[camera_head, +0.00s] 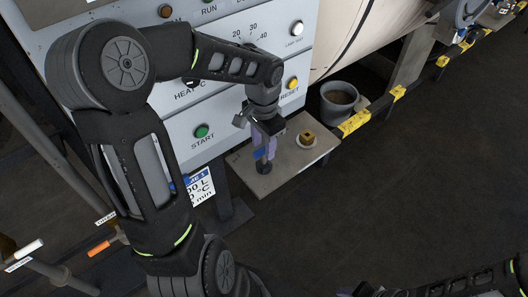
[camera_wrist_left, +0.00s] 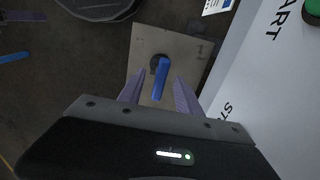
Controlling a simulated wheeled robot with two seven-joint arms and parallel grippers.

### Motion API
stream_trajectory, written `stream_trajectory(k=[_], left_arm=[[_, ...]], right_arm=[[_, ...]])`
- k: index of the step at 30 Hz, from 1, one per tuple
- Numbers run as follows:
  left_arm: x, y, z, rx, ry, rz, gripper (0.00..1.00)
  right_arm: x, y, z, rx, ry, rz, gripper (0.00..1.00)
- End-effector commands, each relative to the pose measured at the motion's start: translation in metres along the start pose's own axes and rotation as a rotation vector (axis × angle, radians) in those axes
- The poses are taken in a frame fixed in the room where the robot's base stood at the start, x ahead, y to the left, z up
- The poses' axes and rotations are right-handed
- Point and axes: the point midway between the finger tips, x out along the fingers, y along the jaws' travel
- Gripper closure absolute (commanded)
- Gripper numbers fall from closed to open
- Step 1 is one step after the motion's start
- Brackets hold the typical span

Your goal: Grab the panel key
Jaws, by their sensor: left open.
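The panel key looks to be the blue handle (camera_wrist_left: 161,82) with a dark round end (camera_wrist_left: 157,62), on a grey shelf (camera_head: 305,165) below the control panel; the blue handle also shows in the head view (camera_head: 261,154). My left gripper (camera_head: 265,157) is open above the shelf. In the left wrist view its two purple fingers (camera_wrist_left: 158,92) stand on either side of the blue handle, with gaps between. I cannot tell the exact height between fingertips and key. My right gripper (camera_head: 362,291) is only partly in view at the bottom edge; its jaws are unclear.
The control panel (camera_head: 235,110) with green START and yellow RESET buttons stands right behind the left gripper. The floor at right is open.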

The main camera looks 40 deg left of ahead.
Motion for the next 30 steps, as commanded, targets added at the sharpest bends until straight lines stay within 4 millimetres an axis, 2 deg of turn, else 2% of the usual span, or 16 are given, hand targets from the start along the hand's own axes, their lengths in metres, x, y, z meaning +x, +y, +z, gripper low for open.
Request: stream_trajectory(k=[12,30], left_arm=[[0.049,0.000,-0.002,0.000,-0.002,0.003,0.59],[0.051,-0.001,-0.003,0.000,0.000,0.000,0.59]], right_arm=[[-0.005,-0.002,0.000,0.000,0.000,0.000,0.58],[-0.004,-0.002,0.000,0.000,0.000,0.000,0.58]])
